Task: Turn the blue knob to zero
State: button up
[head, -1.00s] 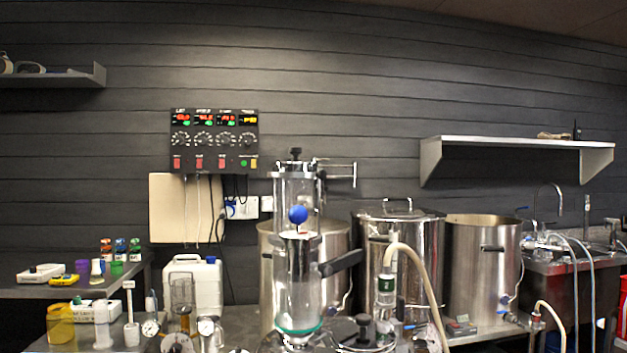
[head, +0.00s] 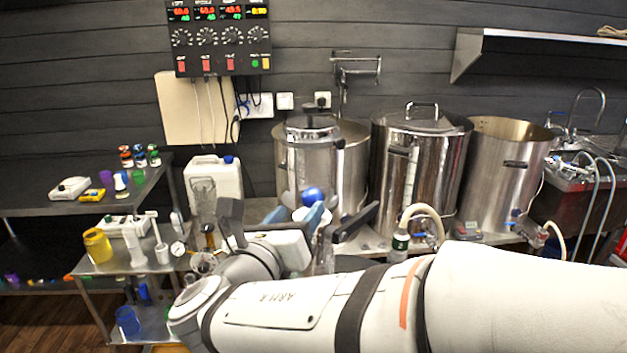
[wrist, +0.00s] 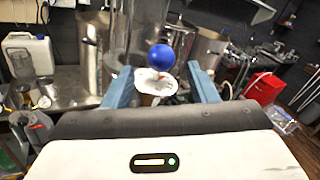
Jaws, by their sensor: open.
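The blue knob (head: 312,196) is a round ball. In the wrist view the blue knob (wrist: 161,57) sits above a white cup-shaped top (wrist: 155,82), with a little red between them. My gripper (head: 295,214) is open, with blue-padded fingers. In the wrist view my gripper (wrist: 161,80) has one finger on each side of the white top, and the knob shows between and just beyond the fingertips. I see no contact with the knob. My arm hides most of the apparatus below the knob in the head view, and no zero mark is visible.
Steel pots (head: 424,170) stand behind on the bench. A white jug (head: 215,180) stands at left, near small gauges. A control box (head: 220,40) hangs on the wall. In the wrist view a clear cylinder (wrist: 135,35) rises close behind the knob.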

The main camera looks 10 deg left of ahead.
aim_at(308, 202)
jog(key=shift+p+x, duration=0.5)
jog(key=shift+x, duration=2.85)
jog(key=shift+d, duration=0.1)
jog(key=c, duration=1)
jog(key=shift+o, duration=0.2)
jog(key=shift+y, duration=0.3)
